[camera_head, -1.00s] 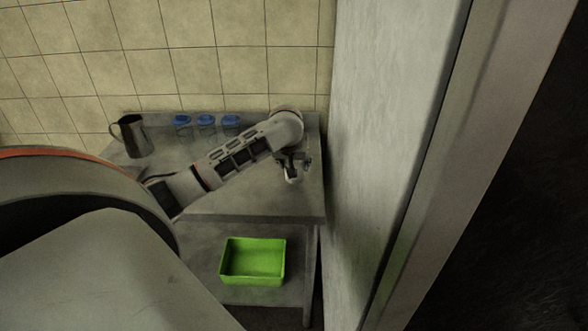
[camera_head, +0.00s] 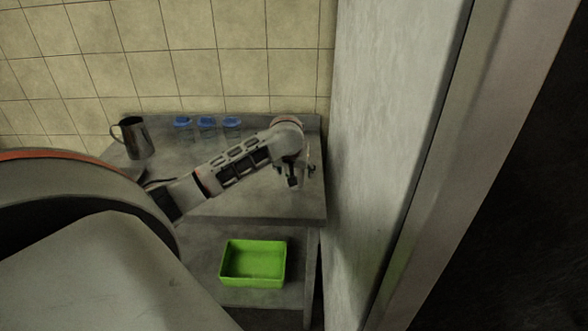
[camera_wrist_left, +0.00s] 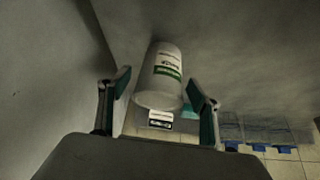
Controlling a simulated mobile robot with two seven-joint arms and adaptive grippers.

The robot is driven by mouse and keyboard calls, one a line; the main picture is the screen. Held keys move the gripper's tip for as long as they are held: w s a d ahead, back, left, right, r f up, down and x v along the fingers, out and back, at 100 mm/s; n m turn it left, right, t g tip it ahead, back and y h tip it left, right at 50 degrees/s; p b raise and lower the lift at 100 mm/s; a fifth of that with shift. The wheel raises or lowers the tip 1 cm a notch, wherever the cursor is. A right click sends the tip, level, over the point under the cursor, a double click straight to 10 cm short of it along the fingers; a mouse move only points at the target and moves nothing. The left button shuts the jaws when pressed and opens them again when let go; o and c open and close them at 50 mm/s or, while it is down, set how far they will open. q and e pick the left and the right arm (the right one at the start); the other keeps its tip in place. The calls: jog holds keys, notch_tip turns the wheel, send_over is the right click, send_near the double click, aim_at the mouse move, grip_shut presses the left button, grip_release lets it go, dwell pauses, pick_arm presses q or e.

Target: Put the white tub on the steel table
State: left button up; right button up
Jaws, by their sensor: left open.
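The white tub (camera_wrist_left: 168,58) with a green and white label shows in the left wrist view, just ahead of and between the two fingers. It appears to rest on the steel table (camera_head: 255,205). My left gripper (camera_head: 291,182) is over the right part of that table in the head view. Its fingers also show in the left wrist view (camera_wrist_left: 162,90), spread apart, with gaps on both sides of the tub. In the head view I cannot clearly make out the tub beside the gripper. My right gripper is not in view.
A metal jug (camera_head: 133,138) stands at the table's back left, with blue-lidded containers (camera_head: 207,124) along the back. A green bin (camera_head: 253,263) is on the lower shelf. A pale wall panel (camera_head: 385,130) rises close to the table's right edge. The table's front is clear.

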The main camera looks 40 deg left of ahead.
pick_arm(q)
jog(key=v, duration=1.2)
jog(key=s+d+f+m, duration=0.1)
jog(key=d+f, duration=0.1)
jog(key=f, duration=0.1)
jog(key=s+d+f+m, duration=0.1)
jog(key=d+f, duration=0.1)
jog(key=s+d+f+m, duration=0.1)
jog(key=d+f+m, duration=0.1)
jog(key=d+f, duration=0.1)
jog(key=shift+s+f+h, duration=0.1)
jog(key=shift+f+h, duration=0.25)
jog(key=shift+h, duration=0.05)
jog(key=s+d+f+m+t, duration=0.1)
jog(key=s+d+f+m, duration=0.3)
jog(key=s+d+f, duration=0.25)
jog(key=s+m+y, duration=0.2)
jog(key=s+m, duration=0.4)
jog(key=s, duration=0.8)
jog(key=d+f+n+t+h, duration=0.3)
jog(key=d+f+h, duration=0.3)
jog(key=d+f, duration=0.8)
notch_tip(320, 180, down, 4)
jog(key=shift+r+t+h, duration=0.25)
jog(key=shift+t+h, duration=0.15)
